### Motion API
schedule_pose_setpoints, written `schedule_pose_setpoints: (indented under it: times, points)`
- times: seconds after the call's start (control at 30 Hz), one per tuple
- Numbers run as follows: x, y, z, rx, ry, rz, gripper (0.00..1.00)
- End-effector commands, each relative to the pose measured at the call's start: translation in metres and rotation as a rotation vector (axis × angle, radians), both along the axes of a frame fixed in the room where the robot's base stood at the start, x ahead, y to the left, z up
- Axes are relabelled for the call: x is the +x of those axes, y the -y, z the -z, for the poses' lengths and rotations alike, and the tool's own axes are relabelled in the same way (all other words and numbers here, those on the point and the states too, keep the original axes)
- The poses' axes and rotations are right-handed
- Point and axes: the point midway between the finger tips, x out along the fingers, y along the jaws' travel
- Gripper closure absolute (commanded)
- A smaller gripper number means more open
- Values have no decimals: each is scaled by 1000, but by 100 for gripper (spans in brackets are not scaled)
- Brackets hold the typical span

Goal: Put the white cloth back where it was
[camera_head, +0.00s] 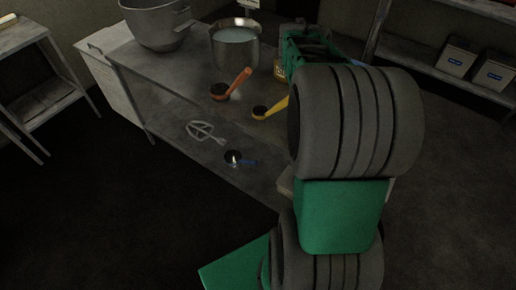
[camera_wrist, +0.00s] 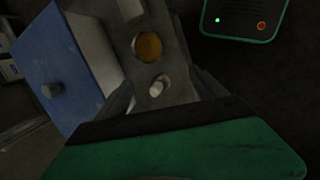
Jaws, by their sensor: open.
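I cannot pick out the white cloth for certain in either view. In the head view, a pale flat patch (camera_head: 285,186) shows at the table edge beside my arm; I cannot tell what it is. My gripper (camera_head: 312,45) is over the far right part of the metal table (camera_head: 165,85), partly hidden by my arm. In the wrist view, my open gripper (camera_wrist: 160,88) has a small white round-topped piece (camera_wrist: 158,86) and an amber disc (camera_wrist: 148,46) in front of it. I see no cloth between the fingers.
An orange-handled scoop (camera_head: 232,84), a yellow-handled scoop (camera_head: 270,110), a whisk-like beater (camera_head: 203,132) and a blue-handled scoop (camera_head: 236,158) lie on the table. A pot (camera_head: 236,52) and large bowl (camera_head: 156,28) stand behind. A blue box (camera_wrist: 58,72) is left in the wrist view.

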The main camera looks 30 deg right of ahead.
Motion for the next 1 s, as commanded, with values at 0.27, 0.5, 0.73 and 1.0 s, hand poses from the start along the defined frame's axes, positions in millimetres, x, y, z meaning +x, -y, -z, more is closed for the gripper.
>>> schedule_pose_setpoints:
  times: [0.27,0.5,0.73,1.0]
  points:
    - [4,-239,-20,209,389,178,20]
    - [-17,-287,-12,305,423,252,20]
    - [-17,-286,-12,302,421,255,20]
    - [-17,-286,-12,302,421,255,20]
